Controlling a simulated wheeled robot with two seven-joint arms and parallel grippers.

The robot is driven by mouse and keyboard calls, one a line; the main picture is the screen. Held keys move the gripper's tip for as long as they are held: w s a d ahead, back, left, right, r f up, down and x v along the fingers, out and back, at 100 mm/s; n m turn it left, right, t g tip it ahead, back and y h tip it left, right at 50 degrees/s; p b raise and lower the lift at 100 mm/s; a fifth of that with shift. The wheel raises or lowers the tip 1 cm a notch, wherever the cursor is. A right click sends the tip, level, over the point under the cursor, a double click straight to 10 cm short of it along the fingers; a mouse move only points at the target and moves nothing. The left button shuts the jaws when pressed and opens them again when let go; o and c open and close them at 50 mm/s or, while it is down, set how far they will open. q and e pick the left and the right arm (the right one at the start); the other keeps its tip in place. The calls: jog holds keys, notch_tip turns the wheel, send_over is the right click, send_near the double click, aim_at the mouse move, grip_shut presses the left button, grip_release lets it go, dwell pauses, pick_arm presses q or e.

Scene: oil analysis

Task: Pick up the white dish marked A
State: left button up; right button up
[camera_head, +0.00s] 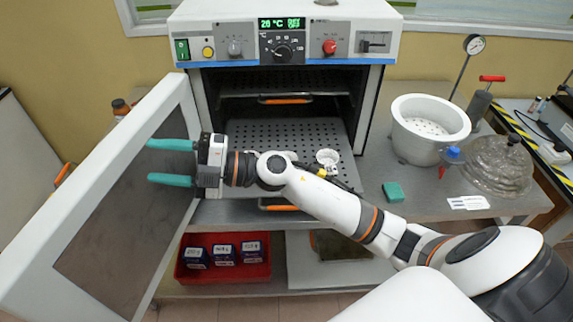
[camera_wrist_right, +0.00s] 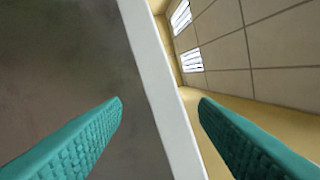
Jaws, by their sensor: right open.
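A small white dish (camera_head: 327,157) sits on the perforated pulled-out shelf (camera_head: 290,132) of the oven, just behind my right forearm. No letter on it can be read at this size. My right gripper (camera_head: 148,161) is open and empty, left of the dish, in front of the inner face of the open oven door (camera_head: 125,210). In the right wrist view its two teal fingers (camera_wrist_right: 161,100) are spread apart, with the door's white edge (camera_wrist_right: 165,90) showing between them. I cannot tell whether they touch the door. My left gripper is out of view.
The oven (camera_head: 285,30) stands open. A white pot (camera_head: 428,112), a glass vessel (camera_head: 497,163) and a green block (camera_head: 393,192) are on the bench to the right. A red tray (camera_head: 222,277) with several dark boxes is below.

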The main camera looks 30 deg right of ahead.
jog(key=w+d+f+n+g+h, duration=0.1)
jog(key=d+f+n+g+h, duration=0.55)
jog(key=f+g+h, duration=0.2)
jog(key=w+d+r+m+g+h, duration=0.1)
jog(key=d+m+h, duration=0.3)
jog(key=d+h, duration=1.15)
jog(key=d+f+y+p, duration=0.2)
jog(key=d+f+y, duration=0.3)
jog(key=shift+d+f+y, duration=0.25)
jog(key=shift+f+y, duration=0.05)
jog(key=shift+f, duration=0.1)
jog(key=f, duration=0.1)
jog(key=f+p, duration=0.1)
jog(key=f, duration=0.1)
jog(key=a+f+p, duration=0.1)
jog(key=f, duration=0.1)
jog(key=shift+s+f, duration=0.2)
jog(key=shift+d+f, duration=0.1)
jog(key=shift+f, duration=0.1)
jog(key=c, duration=1.1)
jog(key=shift+o, duration=0.2)
